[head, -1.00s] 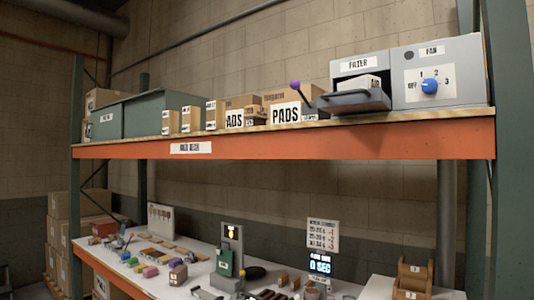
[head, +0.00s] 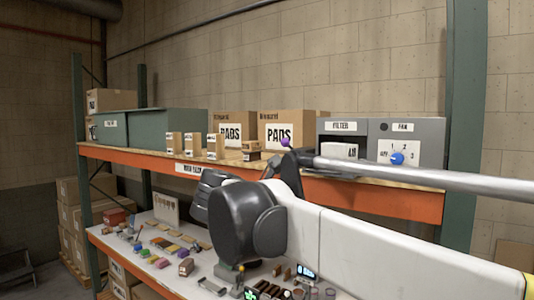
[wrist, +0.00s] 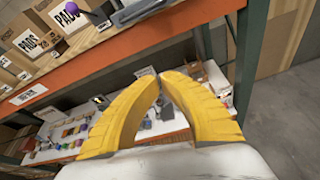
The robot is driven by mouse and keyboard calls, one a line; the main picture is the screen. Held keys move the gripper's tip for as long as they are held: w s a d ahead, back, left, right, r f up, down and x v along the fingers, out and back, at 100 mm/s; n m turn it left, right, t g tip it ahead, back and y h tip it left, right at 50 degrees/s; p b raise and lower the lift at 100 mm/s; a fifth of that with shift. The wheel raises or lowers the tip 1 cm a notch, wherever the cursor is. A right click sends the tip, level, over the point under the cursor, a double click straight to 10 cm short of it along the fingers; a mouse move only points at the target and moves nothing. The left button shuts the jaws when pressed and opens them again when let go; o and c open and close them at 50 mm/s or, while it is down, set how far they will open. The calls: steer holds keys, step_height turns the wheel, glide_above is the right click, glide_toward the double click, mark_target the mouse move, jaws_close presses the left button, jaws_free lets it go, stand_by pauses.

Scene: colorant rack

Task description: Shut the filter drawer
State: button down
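The grey filter housing (head: 343,126) stands on the upper shelf, left of the fan box. A pale block (head: 344,150) shows in its opening. The drawer's front is largely hidden behind my arm in the head view, so how far out it stands is unclear there. A purple knob (head: 285,142) juts out at the housing's lower left. The knob (wrist: 57,45) also shows at the upper left of the wrist view, over the shelf edge. My gripper (wrist: 159,74) has its yellow fingertips together, with nothing visible between them. It is below and right of the knob in that view.
The fan box (head: 404,143) has a blue dial. PADS cartons (head: 290,125) and a green bin (head: 165,128) stand along the shelf to the left. The orange shelf beam (head: 400,200) runs below them. The lower bench (head: 165,262) holds many small items.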

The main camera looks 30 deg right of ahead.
step_height(320, 180, up, 8)
steer(key=w+d+n+h+p, duration=0.1)
steer(key=w+n+h+p, duration=0.1)
steer(key=p, duration=0.4)
glide_toward(336, 166)
steer(key=w+f, duration=0.3)
steer(key=w, duration=0.1)
steer(key=shift+x, duration=1.05)
steer(key=x, duration=0.4)
steer(key=r+b+x, duration=0.1)
steer(key=x, duration=0.3)
steer(key=r+x, duration=0.1)
steer(key=x, duration=0.3)
steer(key=shift+w+d+b, duration=0.25)
steer(key=shift+d+b, duration=0.1)
steer(key=shift+r, duration=0.1)
steer(key=shift+a, duration=0.1)
